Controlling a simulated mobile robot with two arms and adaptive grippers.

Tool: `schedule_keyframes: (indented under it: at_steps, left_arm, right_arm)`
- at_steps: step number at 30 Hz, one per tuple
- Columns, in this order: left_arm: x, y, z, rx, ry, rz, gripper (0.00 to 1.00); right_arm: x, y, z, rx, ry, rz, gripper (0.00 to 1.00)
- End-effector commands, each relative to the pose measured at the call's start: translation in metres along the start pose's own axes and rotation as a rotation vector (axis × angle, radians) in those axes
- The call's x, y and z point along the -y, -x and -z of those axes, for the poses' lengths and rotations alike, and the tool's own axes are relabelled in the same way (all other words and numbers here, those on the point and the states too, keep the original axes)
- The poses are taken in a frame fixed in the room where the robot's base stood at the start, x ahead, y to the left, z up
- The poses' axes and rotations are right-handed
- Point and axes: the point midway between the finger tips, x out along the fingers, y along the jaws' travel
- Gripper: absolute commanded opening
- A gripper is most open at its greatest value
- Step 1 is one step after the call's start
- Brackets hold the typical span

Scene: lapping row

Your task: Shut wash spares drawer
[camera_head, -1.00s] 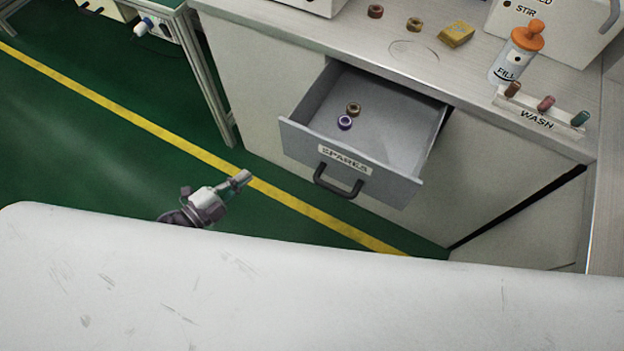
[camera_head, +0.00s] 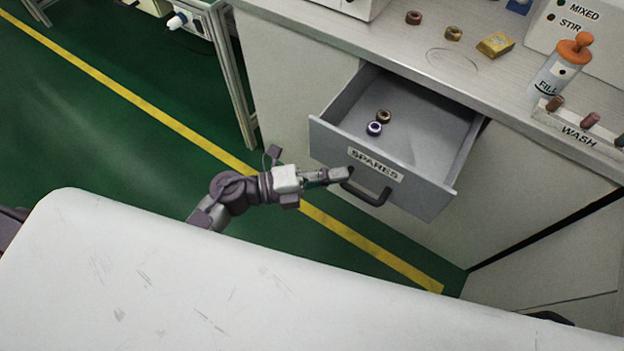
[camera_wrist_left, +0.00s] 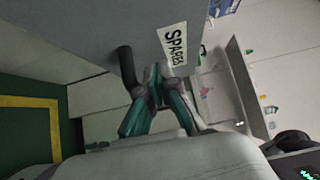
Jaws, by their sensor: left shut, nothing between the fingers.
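The spares drawer (camera_head: 408,195) stands pulled out from the wash cabinet, its grey front labelled SPARES. Its dark bar handle (camera_head: 366,194) is on the front below the label. A brown ring (camera_head: 383,116) and a purple-and-white ring (camera_head: 374,128) lie inside. My left gripper (camera_head: 340,175) is shut and empty, its tips at the left end of the handle. In the left wrist view the shut fingers (camera_wrist_left: 158,76) point at the drawer front (camera_wrist_left: 100,28), beside the handle (camera_wrist_left: 129,68) and the label. I cannot tell whether they touch. My right gripper is not in view.
The wash worktop (camera_head: 400,45) holds a fill bottle (camera_head: 560,68), a rack (camera_head: 578,134) with several coloured plugs, two rings and a yellow block (camera_head: 495,45). A table leg (camera_head: 232,85) stands left of the cabinet. Green floor (camera_head: 130,140) is open to the left.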

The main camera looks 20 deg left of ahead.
Motion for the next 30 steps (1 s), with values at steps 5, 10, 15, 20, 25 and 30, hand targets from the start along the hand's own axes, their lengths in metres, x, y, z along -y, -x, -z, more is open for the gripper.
schedule_keyframes:
  at_steps: [5, 10, 15, 20, 25, 30]
  left_arm:
    - [0.0, -0.014, -0.015, 0.001, 0.0, 0.001, 0.0]
    - [0.0, -0.018, -0.018, 0.0, 0.001, 0.001, 0.0]
    - [0.0, -0.018, -0.018, 0.0, 0.001, 0.0, 0.0]
    - [0.0, -0.018, -0.019, 0.0, 0.001, 0.0, 0.0]
    - [0.0, -0.025, -0.027, 0.001, -0.001, 0.0, 0.0]
    - [0.0, -0.044, -0.047, 0.001, -0.003, 0.0, 0.0]
  right_arm:
    - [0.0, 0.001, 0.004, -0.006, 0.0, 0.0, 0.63]
    - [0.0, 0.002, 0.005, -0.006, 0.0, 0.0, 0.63]
    - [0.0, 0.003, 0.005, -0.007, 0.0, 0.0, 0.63]
    - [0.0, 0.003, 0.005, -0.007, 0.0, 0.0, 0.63]
    - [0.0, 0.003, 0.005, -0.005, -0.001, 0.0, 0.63]
    - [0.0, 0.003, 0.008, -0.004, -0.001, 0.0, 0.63]
